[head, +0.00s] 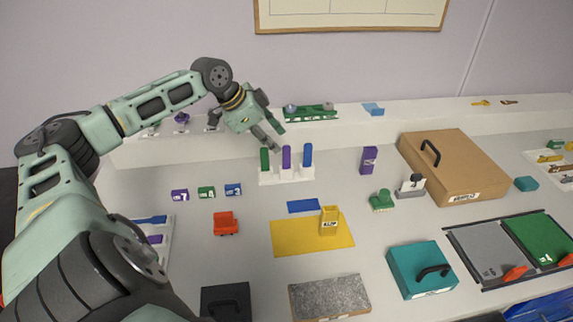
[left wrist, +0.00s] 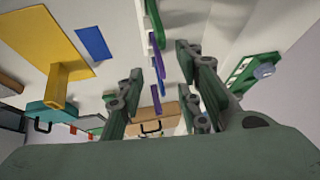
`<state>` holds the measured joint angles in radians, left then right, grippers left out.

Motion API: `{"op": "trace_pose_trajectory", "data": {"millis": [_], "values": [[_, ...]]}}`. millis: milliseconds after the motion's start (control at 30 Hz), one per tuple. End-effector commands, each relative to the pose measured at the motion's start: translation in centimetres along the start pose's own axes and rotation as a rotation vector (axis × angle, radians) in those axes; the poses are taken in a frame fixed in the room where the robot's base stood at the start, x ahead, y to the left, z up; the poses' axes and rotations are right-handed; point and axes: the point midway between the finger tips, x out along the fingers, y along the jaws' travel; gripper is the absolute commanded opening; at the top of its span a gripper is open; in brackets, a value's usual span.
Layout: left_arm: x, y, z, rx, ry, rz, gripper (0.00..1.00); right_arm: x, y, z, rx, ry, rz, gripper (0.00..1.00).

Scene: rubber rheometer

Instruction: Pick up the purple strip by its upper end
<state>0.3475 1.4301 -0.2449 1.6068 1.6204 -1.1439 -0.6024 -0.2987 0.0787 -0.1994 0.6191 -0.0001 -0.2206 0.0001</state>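The purple strip (head: 286,157) stands upright in a white rack (head: 286,181), between a green strip (head: 265,161) and a blue strip (head: 308,155). My left gripper (head: 278,139) is open and empty, just above and to the left of the purple strip's upper end in the head view. In the left wrist view its fingers (left wrist: 156,66) are spread apart, with the purple strip (left wrist: 152,45) showing in the direction of the gap. I cannot tell whether a finger touches it. My right gripper is not in view.
Small purple, green and blue labelled blocks (head: 207,192) lie front left of the rack. A purple block (head: 369,160) stands to its right. A raised white ledge (head: 350,131) runs behind, carrying a green holder (head: 310,113). A yellow mat (head: 290,239) lies in front.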

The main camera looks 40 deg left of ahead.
Motion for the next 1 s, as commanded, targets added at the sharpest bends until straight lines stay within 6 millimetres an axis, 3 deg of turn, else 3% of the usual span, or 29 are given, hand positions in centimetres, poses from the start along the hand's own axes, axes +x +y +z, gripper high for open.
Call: {"op": "trace_pose_trajectory", "data": {"millis": [433,700,1000], "values": [[3.8,0.1,-0.3,-0.001,0.002,0.002,0.32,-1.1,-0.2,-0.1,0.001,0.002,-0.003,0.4],[7.5,0.3,-0.4,-0.002,0.001,0.002,0.32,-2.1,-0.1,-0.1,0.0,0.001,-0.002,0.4],[8.0,0.2,-0.3,0.001,0.0,-0.001,0.32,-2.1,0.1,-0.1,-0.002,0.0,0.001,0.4]]}}
